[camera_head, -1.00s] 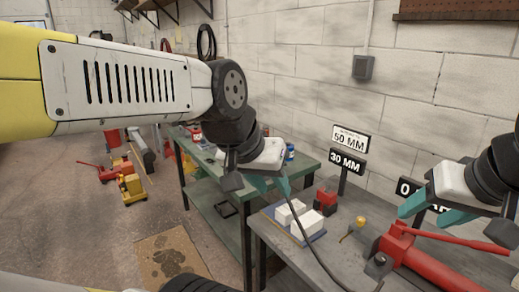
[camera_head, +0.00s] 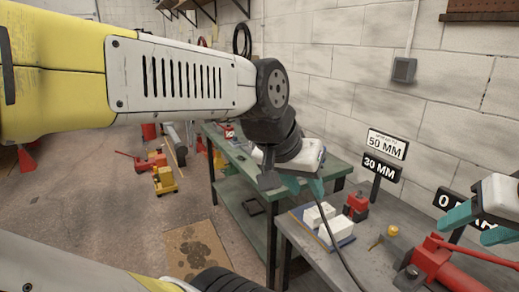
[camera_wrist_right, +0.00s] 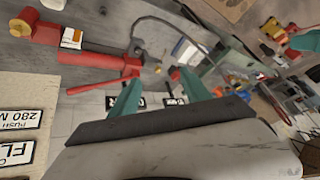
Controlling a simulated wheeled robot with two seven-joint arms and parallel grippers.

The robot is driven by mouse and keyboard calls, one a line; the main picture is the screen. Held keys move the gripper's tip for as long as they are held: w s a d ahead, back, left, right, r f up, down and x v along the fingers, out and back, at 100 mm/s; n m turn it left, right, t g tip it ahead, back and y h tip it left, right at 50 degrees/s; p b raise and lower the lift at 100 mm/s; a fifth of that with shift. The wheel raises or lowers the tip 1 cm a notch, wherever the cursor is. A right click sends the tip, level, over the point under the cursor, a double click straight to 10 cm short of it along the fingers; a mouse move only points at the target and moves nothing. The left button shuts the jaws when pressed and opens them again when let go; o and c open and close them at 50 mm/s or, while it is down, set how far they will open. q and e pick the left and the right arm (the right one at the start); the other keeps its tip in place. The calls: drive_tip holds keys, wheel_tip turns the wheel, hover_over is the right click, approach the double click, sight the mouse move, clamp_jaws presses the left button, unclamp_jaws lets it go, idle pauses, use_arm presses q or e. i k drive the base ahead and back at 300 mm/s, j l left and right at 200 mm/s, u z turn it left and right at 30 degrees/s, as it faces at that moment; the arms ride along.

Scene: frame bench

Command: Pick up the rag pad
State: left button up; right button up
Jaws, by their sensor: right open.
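No item is clearly recognisable as a rag pad. Two white blocks, one at the back (camera_head: 317,215) and one nearer (camera_head: 337,230), sit on a blue mat (camera_head: 322,246) on the grey bench, and I cannot tell if either is the pad. My left gripper (camera_head: 303,188) hangs above and behind them, its teal fingers apart and nothing seen between them. My right gripper (camera_head: 476,229) is at the right edge, above the red tool; its teal fingers are apart and empty, as they also show in the right wrist view (camera_wrist_right: 158,88).
The grey bench (camera_head: 367,262) holds a red tool (camera_head: 437,262) with a long handle, a red block (camera_head: 356,203) and a small yellow-topped item (camera_head: 392,230). A green table (camera_head: 232,185) stands behind. A dark cable runs down over the mat. Signs (camera_head: 383,168) stand at the back.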

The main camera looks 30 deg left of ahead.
sight(235, 142)
drive_tip(key=i+j, duration=0.25)
drive_tip(key=j, duration=0.25)
drive_tip(key=i+j, duration=0.25)
drive_tip(key=j, duration=0.25)
drive_tip(key=i+j, duration=0.25)
drive_tip(key=j, duration=0.3)
drive_tip(key=i+j, duration=0.25)
drive_tip(key=j, duration=0.25)
drive_tip(key=i+j, duration=0.25)
drive_tip(key=j, duration=0.25)
drive_tip(key=i+j, duration=0.25)
drive_tip(key=j, duration=0.25)
drive_tip(key=i+j, duration=0.3)
drive_tip(key=j, duration=0.2)
drive_tip(key=i+j, duration=0.25)
drive_tip(key=j, duration=0.25)
drive_tip(key=k+j+u, duration=0.05)
